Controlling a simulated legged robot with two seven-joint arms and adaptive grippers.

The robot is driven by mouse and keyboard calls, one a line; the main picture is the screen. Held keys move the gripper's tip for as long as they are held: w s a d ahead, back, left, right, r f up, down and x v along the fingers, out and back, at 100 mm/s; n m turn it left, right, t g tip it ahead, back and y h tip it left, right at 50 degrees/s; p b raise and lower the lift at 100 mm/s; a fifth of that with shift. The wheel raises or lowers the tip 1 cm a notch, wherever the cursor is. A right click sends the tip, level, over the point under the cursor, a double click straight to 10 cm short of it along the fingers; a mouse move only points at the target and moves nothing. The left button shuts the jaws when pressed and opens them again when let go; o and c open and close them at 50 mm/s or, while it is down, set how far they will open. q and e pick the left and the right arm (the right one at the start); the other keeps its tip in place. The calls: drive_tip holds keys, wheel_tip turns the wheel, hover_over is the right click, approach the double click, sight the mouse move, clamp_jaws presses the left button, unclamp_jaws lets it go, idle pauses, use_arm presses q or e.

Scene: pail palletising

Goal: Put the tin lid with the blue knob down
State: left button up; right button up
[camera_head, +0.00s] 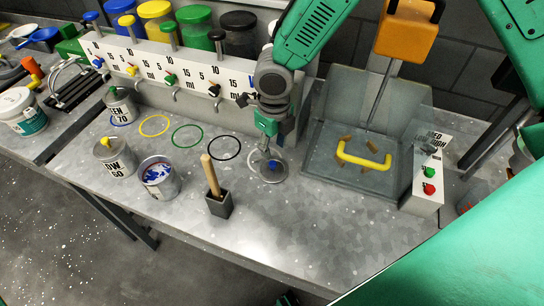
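The tin lid with the blue knob (268,172) is a small grey disc at the middle of the bench, within or just above a pale ring mark. My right gripper (267,151) comes down from above, with its fingertips at the blue knob. It looks shut on the lid's knob, though the fingers partly hide it. I cannot tell whether the lid touches the bench. An open tin (158,178) with blue and white paint inside stands to the left. My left gripper is not in view.
Two grey tins (115,158) (121,106) stand further left. A dark block with a wooden handle (218,203) stands near the lid. Coloured rings (187,135) mark the bench. The dispenser rail (150,68) is behind; a machine with a yellow handle (362,162) is right. The front bench is clear.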

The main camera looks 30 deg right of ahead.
sight(274, 163)
drive_tip(key=shift+r, duration=2.65)
drive_tip(key=shift+d, duration=0.1)
